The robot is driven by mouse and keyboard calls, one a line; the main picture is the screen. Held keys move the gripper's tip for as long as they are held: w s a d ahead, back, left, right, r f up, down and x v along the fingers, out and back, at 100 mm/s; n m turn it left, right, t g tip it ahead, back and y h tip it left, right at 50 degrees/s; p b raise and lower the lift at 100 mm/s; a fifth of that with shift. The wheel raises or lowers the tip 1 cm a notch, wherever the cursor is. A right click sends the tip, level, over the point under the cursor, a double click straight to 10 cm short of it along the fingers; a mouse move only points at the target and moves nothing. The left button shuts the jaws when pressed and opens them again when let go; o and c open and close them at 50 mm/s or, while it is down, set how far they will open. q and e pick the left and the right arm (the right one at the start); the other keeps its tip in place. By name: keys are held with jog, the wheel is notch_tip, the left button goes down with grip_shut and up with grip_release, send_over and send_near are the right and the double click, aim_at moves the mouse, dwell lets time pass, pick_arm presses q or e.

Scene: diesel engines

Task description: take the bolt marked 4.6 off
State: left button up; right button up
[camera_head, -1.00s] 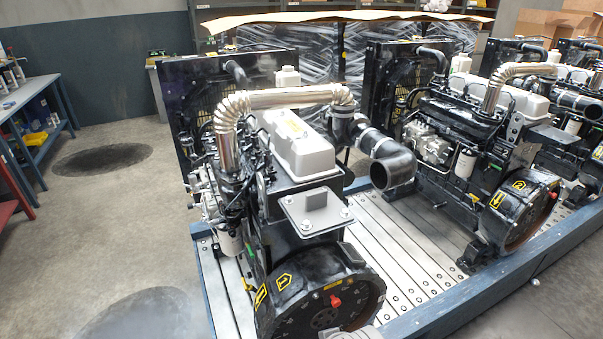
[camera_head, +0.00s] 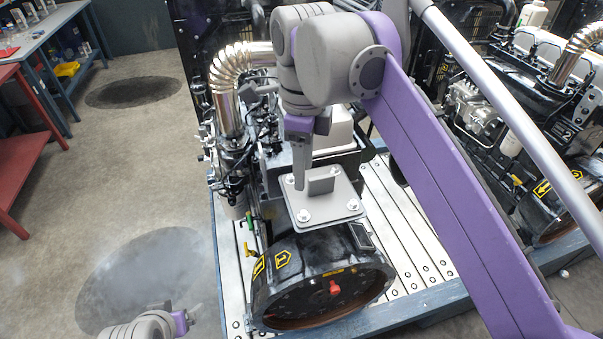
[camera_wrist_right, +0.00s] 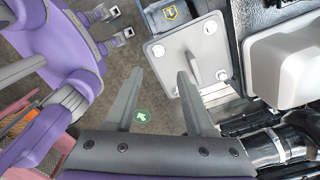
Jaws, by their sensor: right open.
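A grey square plate (camera_head: 322,215) sits on top of the near engine, with a white-headed bolt near each corner and an upright tab (camera_head: 321,185) in the middle. The front bolt (camera_head: 304,216) and right bolt (camera_head: 352,205) show clearly in the head view. The marking 4.6 cannot be read on any bolt. My right gripper (camera_head: 301,180) is over the plate's back-left side; in the right wrist view its two fingers (camera_wrist_right: 159,73) are apart and empty, beside the plate and a corner bolt (camera_wrist_right: 173,91). My left gripper (camera_wrist_right: 121,23) has its fingers apart, away from the plate.
The flywheel housing (camera_head: 320,275) lies below the plate, and a silver exhaust pipe (camera_head: 232,75) rises behind it. A second engine (camera_head: 500,120) stands to the right. A red table (camera_head: 20,150) and a blue workbench (camera_head: 50,40) are at the left, with open floor between.

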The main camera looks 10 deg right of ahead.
aim_at(304, 213)
jog(key=f+b, duration=0.1)
jog(key=f, duration=0.2)
jog(key=f+b, duration=0.2)
jog(key=f, duration=0.2)
jog(key=f+b, duration=0.2)
jog(key=f, duration=0.2)
jog(key=shift+s, duration=0.25)
jog(key=shift+s+r, duration=0.1)
jog(key=shift+r, duration=0.2)
pick_arm(q)
jog(key=s+f, duration=0.4)
jog(key=f, duration=0.2)
jog(key=shift+f+g+p, duration=0.3)
jog(key=shift+g, duration=0.1)
pick_arm(e)
jog(key=shift+f, duration=0.1)
pick_arm(q)
jog(key=shift+w, duration=0.15)
pick_arm(e)
jog(key=shift+w, duration=0.2)
jog(key=shift+s, duration=0.1)
grip_shut()
